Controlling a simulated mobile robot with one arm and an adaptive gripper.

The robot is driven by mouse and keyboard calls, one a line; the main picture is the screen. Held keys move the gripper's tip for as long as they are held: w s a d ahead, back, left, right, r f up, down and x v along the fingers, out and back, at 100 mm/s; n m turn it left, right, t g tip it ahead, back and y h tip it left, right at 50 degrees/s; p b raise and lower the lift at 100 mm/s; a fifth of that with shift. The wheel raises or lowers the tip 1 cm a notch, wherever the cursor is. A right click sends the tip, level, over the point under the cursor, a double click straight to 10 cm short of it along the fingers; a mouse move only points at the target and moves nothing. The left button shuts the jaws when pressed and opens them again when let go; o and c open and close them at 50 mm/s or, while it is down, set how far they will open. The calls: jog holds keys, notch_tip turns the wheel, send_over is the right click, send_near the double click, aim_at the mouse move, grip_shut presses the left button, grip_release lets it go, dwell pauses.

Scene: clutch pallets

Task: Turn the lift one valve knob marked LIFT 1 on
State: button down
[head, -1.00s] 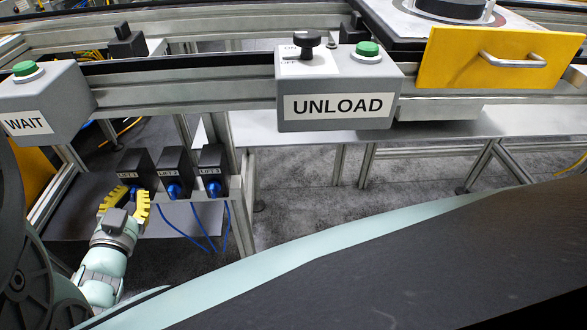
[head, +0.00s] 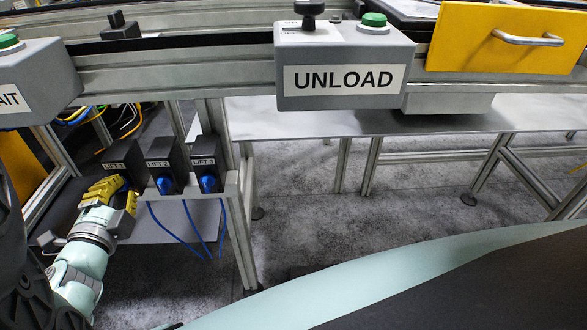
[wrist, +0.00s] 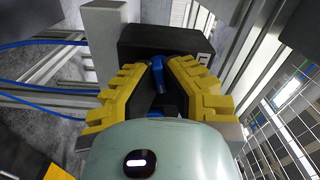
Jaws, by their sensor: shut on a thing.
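The LIFT 1 valve box (head: 121,156) is the leftmost of three black boxes at lower left in the head view. My gripper (head: 122,191) is at its front, with yellow toothed fingers. The wrist view shows the fingers (wrist: 160,80) closed around the blue knob (wrist: 158,66), in front of the black box (wrist: 150,40). The gripper is shut on the knob. The fingers hide much of the knob, so its exact angle is hard to tell.
The LIFT 2 box (head: 163,164) and LIFT 3 box (head: 205,163) stand close to the right, with blue knobs and hoses. Above are the grey UNLOAD box (head: 343,75) and the WAIT box (head: 35,75). A metal frame post (head: 240,240) stands right of the boxes.

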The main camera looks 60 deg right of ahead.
jog(key=shift+m+b, duration=0.75)
jog(key=shift+m, duration=0.95)
jog(key=c, duration=1.1)
grip_release()
jog(key=shift+d, duration=0.4)
jog(key=shift+o, duration=0.2)
jog(key=shift+a, duration=0.15)
jog(key=shift+a, duration=0.1)
jog(key=shift+s+a, duration=0.35)
jog(key=shift+a, duration=0.15)
jog(key=v, duration=1)
jog(key=shift+s+a, duration=0.25)
jog(key=shift+s, duration=0.05)
